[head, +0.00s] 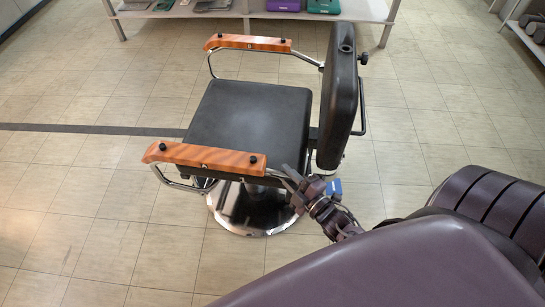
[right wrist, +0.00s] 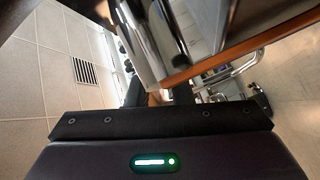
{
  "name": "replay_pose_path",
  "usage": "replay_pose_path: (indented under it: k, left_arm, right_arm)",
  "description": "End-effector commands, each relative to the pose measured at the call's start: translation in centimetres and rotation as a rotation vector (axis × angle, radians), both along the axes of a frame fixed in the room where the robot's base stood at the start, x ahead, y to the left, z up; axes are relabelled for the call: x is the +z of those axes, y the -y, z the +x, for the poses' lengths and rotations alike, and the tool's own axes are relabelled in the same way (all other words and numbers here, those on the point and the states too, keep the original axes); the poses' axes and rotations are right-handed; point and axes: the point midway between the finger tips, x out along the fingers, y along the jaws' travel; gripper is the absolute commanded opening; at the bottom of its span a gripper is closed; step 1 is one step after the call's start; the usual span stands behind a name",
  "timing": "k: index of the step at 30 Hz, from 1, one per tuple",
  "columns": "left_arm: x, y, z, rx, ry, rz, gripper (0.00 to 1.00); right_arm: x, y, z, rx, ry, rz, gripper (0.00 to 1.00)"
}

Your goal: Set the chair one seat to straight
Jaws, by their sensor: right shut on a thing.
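The barber chair has a black seat (head: 250,117), a black backrest (head: 338,105) standing on the right, and a round chrome base (head: 250,215). Its seat faces left in the head view. The near orange armrest (head: 205,158) and the far orange armrest (head: 248,43) sit on chrome bars. My right gripper (head: 292,176) is at the near rear side of the chair, below the backrest and by the rear end of the near armrest. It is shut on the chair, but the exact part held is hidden. The right wrist view shows an orange armrest edge (right wrist: 215,63) close by. My left gripper is not in view.
A low white shelf (head: 250,12) with grey, purple and green items stands behind the chair. Another shelf edge (head: 525,35) is at the top right. The tiled floor (head: 75,195) is clear, with a dark strip (head: 90,129) running to the chair.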

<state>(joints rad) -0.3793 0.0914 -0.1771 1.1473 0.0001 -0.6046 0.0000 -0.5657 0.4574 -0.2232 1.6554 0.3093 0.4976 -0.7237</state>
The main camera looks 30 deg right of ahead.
Motion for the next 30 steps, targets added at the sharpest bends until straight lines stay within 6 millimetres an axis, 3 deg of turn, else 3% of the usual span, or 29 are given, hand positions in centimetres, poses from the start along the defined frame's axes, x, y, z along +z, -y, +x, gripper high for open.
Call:
replay_pose_path:
  k: [3, 10, 26, 27, 30]
  left_arm:
    - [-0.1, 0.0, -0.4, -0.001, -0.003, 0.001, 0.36]
    - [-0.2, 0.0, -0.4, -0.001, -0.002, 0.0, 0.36]
    - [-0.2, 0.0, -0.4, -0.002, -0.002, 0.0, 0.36]
    - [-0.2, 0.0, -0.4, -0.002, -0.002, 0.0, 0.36]
    - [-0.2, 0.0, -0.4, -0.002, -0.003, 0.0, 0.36]
  right_arm:
    - [0.1, 2.1, -0.2, 0.056, 0.0, -0.008, 0.0]
    - [0.0, 4.6, -0.3, 0.133, 0.0, -0.006, 0.0]
    - [0.0, 5.4, -0.3, 0.157, 0.001, -0.003, 0.0]
    - [0.0, 5.4, -0.3, 0.157, 0.001, -0.003, 0.21]
    - [0.0, 5.4, -0.3, 0.157, 0.001, -0.003, 0.34]
